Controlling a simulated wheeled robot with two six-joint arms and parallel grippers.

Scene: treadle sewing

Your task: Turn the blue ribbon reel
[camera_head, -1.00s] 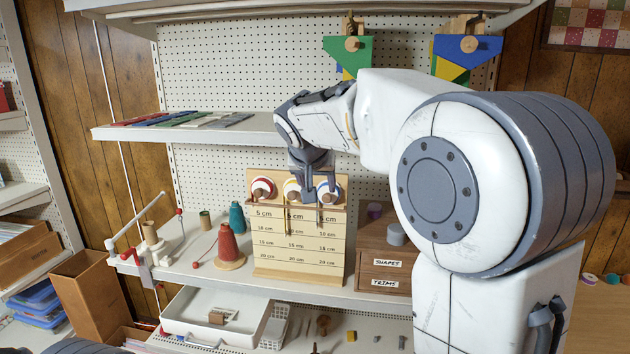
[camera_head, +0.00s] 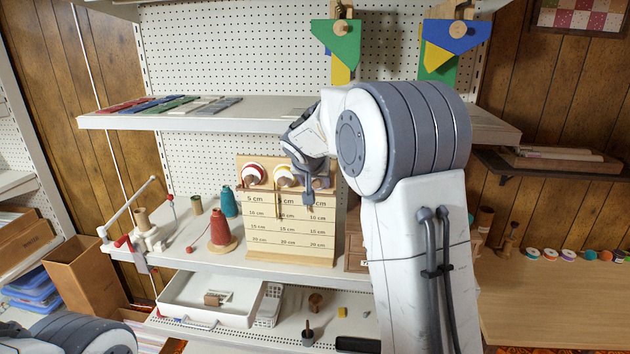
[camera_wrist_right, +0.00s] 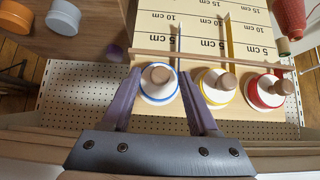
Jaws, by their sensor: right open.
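The blue ribbon reel (camera_wrist_right: 147,98), white with a blue rim and a wooden knob (camera_wrist_right: 160,76), is mounted on a wooden measuring board (camera_head: 290,244). In the right wrist view, my right gripper (camera_wrist_right: 161,74) is open, with one finger on each side of the knob. I cannot tell whether the fingers touch the reel. In the head view, my right gripper (camera_head: 308,188) hides most of this reel. A yellow-rimmed reel (camera_wrist_right: 215,98) and a red-rimmed reel (camera_wrist_right: 264,102) sit beside it on the board. My left gripper is not in view.
The board stands on a white shelf (camera_head: 200,262), with red (camera_head: 220,228) and teal (camera_head: 228,203) thread cones to its left. A wooden drawer box (camera_head: 356,248) stands to its right, mostly behind my arm. An upper shelf (camera_head: 260,110) hangs above the board.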

